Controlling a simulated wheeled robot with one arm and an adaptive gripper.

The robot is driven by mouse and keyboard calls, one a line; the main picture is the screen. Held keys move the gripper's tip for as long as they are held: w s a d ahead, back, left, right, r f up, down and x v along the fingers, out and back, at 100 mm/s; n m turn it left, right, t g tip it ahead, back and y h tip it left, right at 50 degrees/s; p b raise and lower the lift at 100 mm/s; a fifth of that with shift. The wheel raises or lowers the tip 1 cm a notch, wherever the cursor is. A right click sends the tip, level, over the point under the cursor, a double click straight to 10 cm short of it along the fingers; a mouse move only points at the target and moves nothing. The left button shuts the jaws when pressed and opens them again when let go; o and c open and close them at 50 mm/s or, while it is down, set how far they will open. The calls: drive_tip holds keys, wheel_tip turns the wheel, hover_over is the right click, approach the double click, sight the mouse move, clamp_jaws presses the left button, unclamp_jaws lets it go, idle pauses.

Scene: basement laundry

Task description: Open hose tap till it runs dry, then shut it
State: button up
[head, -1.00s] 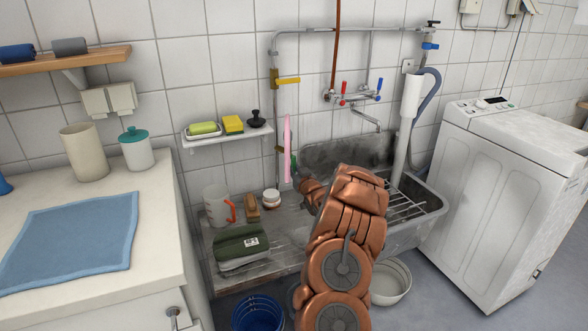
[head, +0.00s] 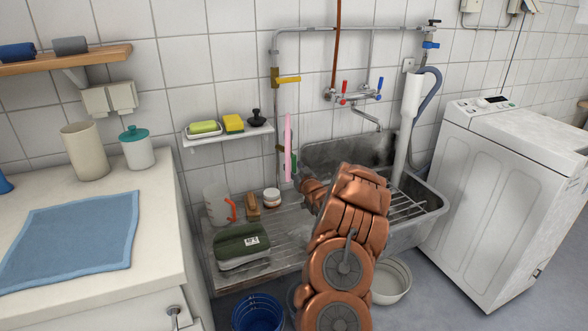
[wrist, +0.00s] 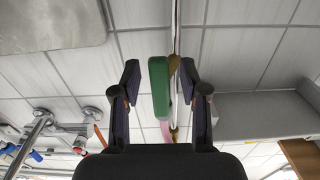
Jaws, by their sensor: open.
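A green handle (wrist: 158,86) stands between the fingers of my gripper (wrist: 160,82) in the wrist view, in front of a vertical pipe with brass-coloured fittings. The fingers are open on both sides of it, with a gap showing on each side. In the head view only a sliver of the green handle (head: 295,163) shows; my arm hides most of the gripper. A long pink strip (head: 288,145) is beside the pipe, just above. A yellow lever (head: 287,79) is higher on the same pipe. I cannot see a tap outlet or any water.
The sink (head: 420,219) has a wire rack and draining board. A shelf (head: 215,138) with sponges is left of the pipe. A mug (head: 218,204), brush (head: 253,204) and jar (head: 271,195) stand below. The mixer (head: 350,97) is to the right. A blue bucket (head: 258,313) is on the floor.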

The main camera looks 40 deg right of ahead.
drive_tip(key=v, duration=1.1)
drive_tip(key=shift+s, duration=0.3)
drive_tip(key=shift+a, duration=0.1)
